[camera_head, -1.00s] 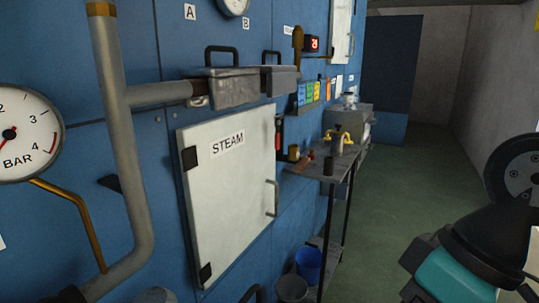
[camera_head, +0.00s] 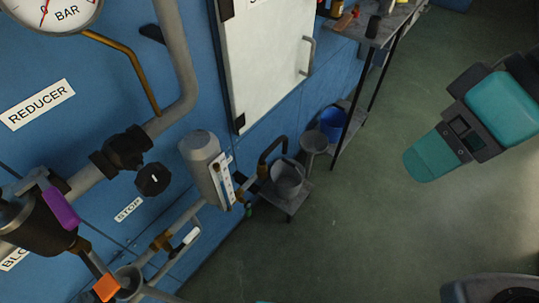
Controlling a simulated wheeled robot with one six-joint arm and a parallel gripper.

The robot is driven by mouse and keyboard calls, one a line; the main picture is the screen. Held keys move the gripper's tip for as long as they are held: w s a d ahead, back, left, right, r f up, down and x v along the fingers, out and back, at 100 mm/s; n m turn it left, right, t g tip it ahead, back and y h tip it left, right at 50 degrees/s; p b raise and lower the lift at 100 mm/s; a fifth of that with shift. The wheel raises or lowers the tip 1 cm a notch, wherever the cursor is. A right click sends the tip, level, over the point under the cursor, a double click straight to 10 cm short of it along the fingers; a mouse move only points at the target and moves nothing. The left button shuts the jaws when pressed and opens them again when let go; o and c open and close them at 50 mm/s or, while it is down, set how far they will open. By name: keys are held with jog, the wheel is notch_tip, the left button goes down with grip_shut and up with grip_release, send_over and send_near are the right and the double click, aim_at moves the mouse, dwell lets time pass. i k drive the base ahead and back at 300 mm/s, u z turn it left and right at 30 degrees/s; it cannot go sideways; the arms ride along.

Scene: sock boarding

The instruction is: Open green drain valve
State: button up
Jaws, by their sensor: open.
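A small green piece (camera_head: 249,210), which looks like the drain valve's handle, hangs below the brass fitting at the lower end of the grey cylinder (camera_head: 205,165) with a sight gauge. It is small and partly in shadow. My gripper (camera_head: 432,158), teal with a dark block behind it, is at the right over the floor, well apart from the green piece. It is seen nearly side-on, is open and holds nothing visible.
A black valve knob (camera_head: 153,179), a purple handle (camera_head: 62,208) and an orange handle (camera_head: 106,288) are at the left. A grey bucket (camera_head: 287,178) stands on a low stand by the cylinder. A blue bucket (camera_head: 332,122) is behind.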

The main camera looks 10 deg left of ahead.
aim_at(248, 205)
jog(key=u, duration=0.15)
jog(key=k, duration=0.75)
jog(key=u, duration=0.75)
jog(key=i, duration=0.5)
jog(key=z, duration=0.1)
